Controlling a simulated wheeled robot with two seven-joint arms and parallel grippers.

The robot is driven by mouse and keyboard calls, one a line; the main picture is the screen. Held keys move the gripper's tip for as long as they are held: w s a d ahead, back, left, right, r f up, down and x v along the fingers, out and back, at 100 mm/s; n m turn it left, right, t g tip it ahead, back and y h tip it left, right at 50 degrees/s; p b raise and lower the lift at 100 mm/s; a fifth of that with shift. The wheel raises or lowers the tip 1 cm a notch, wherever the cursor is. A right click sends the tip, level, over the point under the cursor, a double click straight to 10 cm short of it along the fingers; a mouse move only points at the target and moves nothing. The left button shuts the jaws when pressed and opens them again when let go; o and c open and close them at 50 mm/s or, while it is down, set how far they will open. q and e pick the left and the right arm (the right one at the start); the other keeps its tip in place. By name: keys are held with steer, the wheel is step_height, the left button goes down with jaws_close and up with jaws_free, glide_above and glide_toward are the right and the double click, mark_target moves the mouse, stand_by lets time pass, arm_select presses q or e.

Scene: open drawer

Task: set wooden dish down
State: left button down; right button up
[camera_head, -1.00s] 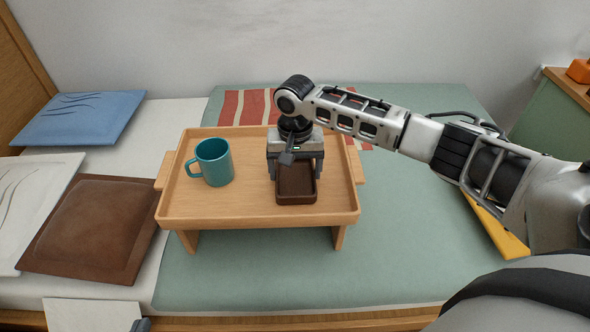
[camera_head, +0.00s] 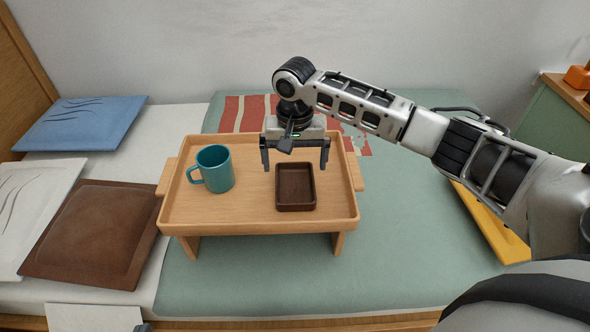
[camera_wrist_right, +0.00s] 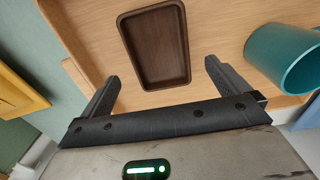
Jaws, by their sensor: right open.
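The dark brown wooden dish (camera_head: 295,190) rests flat and empty on the right half of the wooden bed tray (camera_head: 252,218). My right gripper (camera_head: 295,167) is open above the dish's far end, its fingers apart and clear of it. In the right wrist view the dish (camera_wrist_right: 155,45) lies beyond the open right gripper (camera_wrist_right: 161,72), with nothing between the fingers. Of my left gripper (camera_head: 144,328), only a small dark tip shows at the bottom edge; its jaws are hidden.
A teal mug (camera_head: 215,168) stands on the tray's left half, also seen in the right wrist view (camera_wrist_right: 285,58). The tray stands on a bed with a green cover (camera_head: 420,230). Brown (camera_head: 95,230) and blue (camera_head: 80,122) cushions lie left. A yellow object (camera_head: 490,222) lies right.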

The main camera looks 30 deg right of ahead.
step_height(320, 180, up, 7)
steer(key=shift+p, duration=0.45)
